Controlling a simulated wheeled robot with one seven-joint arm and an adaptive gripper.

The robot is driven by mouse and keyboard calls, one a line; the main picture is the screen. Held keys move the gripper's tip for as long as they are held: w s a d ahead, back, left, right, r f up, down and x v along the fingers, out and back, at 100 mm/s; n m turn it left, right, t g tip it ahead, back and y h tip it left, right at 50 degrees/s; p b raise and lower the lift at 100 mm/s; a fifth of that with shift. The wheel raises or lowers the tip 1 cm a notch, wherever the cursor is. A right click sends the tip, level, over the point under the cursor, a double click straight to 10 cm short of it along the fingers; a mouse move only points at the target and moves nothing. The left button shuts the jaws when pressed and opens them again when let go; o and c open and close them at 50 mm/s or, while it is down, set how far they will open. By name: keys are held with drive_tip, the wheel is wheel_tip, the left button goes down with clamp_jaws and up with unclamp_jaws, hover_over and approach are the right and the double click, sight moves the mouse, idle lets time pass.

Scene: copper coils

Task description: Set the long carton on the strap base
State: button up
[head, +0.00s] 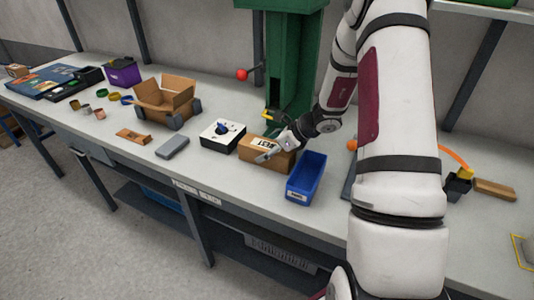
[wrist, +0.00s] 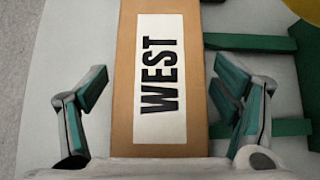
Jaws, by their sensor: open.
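The long carton (head: 258,150) is a brown box lying on the workbench in front of the green press. Its white label reads WEST in the wrist view (wrist: 160,78). My gripper (head: 272,152) is open above the carton. In the wrist view my gripper (wrist: 160,82) has one finger on each side of the carton, with small gaps visible; I cannot tell how far down they reach. The strap base is not clear to me; a dark block with a yellow top and an orange curved band (head: 458,182) stands at the right.
The green press (head: 292,65) rises behind. An open cardboard box (head: 165,100) is farther left. My arm hides part of the bench.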

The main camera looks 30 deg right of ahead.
drive_tip(key=c, duration=1.7)
drive_tip(key=shift+r, duration=0.85)
wheel_tip(320, 180, up, 2)
drive_tip(key=shift+r, duration=0.2)
drive_tip(key=s+a+b, duration=0.1)
drive_tip(key=s+a, duration=0.2)
drive_tip(key=a, duration=0.2)
drive_tip(key=s+a+b, duration=0.1)
drive_tip(key=s+a, duration=0.2)
drive_tip(key=a, duration=0.2)
drive_tip(key=s+a+b, duration=0.1)
drive_tip(key=s+a, duration=0.2)
drive_tip(key=a, duration=0.2)
drive_tip(key=shift+s+f, duration=0.2)
drive_tip(key=shift+s, duration=0.2)
